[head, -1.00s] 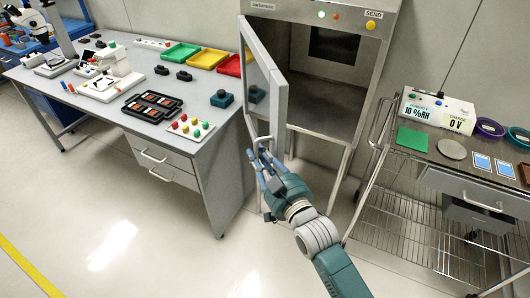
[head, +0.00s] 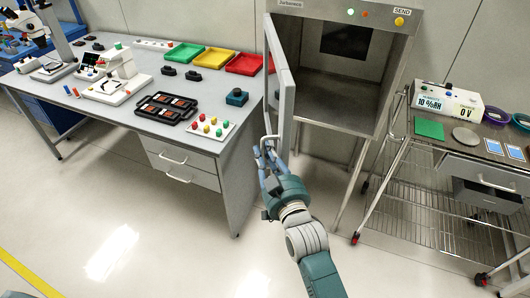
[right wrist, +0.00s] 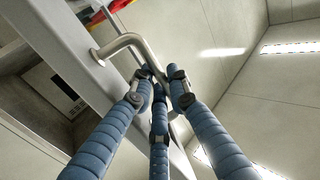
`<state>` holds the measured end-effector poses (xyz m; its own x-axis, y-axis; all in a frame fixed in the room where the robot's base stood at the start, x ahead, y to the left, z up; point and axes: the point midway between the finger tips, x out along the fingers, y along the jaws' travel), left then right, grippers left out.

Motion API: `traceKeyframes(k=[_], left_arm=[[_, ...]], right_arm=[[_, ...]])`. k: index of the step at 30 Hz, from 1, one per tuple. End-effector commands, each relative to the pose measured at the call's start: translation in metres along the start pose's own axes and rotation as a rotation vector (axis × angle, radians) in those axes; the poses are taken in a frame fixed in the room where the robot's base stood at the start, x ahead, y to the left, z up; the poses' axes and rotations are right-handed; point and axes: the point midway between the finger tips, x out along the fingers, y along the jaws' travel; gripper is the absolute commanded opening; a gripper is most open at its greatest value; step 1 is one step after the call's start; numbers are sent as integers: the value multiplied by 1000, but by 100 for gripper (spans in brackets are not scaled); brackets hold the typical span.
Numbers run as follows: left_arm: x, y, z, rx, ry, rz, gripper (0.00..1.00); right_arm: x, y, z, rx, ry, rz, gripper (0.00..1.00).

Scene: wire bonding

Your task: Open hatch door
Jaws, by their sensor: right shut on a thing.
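The hatch door (head: 281,85) stands swung open at the left side of the grey hatch cabinet (head: 400,70), and the cabinet's inside shows. The door handle (head: 270,141) is a bent metal bar low on the door; it also shows in the right wrist view (right wrist: 124,42). My right gripper (head: 266,155) has its blue fingers shut around the handle. In the right wrist view the fingers (right wrist: 160,82) close on the handle's far part, which they partly hide. My left gripper is not in view.
A grey workbench (head: 215,136) with trays, a microscope and small parts stands close left of the door. A wire cart (head: 440,160) with instruments stands at the right. Floor (head: 190,250) is clear in front.

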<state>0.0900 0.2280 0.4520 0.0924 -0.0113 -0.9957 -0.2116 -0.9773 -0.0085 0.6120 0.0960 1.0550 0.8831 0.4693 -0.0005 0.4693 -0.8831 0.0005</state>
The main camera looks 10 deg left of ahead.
Motion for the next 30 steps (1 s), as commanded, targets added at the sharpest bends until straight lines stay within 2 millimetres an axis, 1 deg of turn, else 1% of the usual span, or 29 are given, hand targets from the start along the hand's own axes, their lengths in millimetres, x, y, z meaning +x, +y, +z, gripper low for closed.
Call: traceKeyframes(k=[3, 4, 5, 6, 15, 17, 19, 23, 30], left_arm=[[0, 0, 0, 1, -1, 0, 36], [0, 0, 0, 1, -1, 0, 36], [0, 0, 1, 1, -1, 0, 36], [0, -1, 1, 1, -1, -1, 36], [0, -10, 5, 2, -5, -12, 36], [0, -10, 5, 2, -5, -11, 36], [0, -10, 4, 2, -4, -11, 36], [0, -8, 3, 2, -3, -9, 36], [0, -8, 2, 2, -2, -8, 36]], right_arm=[[0, 2, 1, 0, -1, 2, 0], [0, 2, 1, 0, -1, 2, 20], [0, 2, 1, 0, -1, 2, 26], [0, 2, 1, 0, -1, 2, 34], [-1, 1, 0, 0, 1, 1, 34], [-4, 1, 1, 0, 0, 1, 34], [-11, 1, 1, 0, 0, 1, 34], [-34, 1, 1, 0, -1, 1, 34], [-86, 1, 2, 0, -2, 1, 34]])
